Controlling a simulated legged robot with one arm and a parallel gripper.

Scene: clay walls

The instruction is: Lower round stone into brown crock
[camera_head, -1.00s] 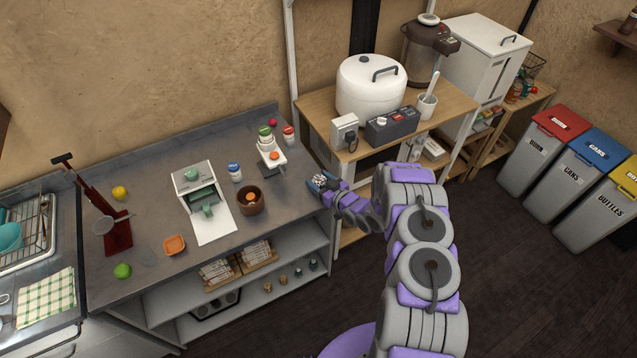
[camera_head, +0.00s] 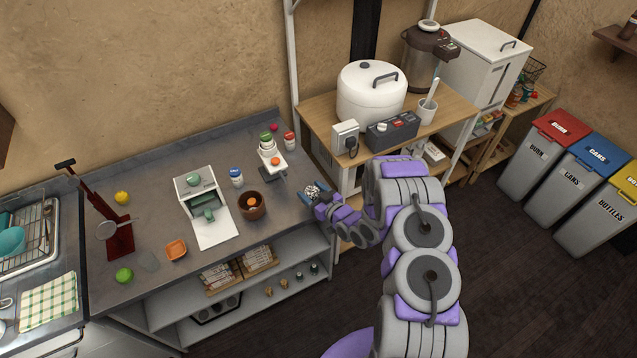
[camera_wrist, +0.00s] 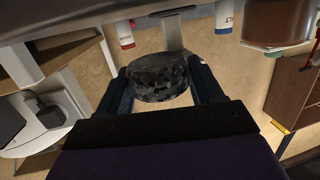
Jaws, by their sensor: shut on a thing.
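The round stone (camera_wrist: 160,78), speckled black and grey, sits between the two fingers of my gripper (camera_wrist: 162,88) in the wrist view. My gripper is shut on it. In the head view the stone (camera_head: 312,191) shows as a small speckled ball at the tip of my gripper (camera_head: 315,197), by the counter's right edge. The brown crock (camera_head: 252,212) stands on the counter to the left of my gripper, with a small orange thing (camera_head: 252,202) inside it. The crock also shows at the upper right of the wrist view (camera_wrist: 278,25).
A white box with a tray (camera_head: 212,228) lies left of the crock. A blue-capped jar (camera_head: 236,177) stands behind it. The counter's right front corner is clear.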

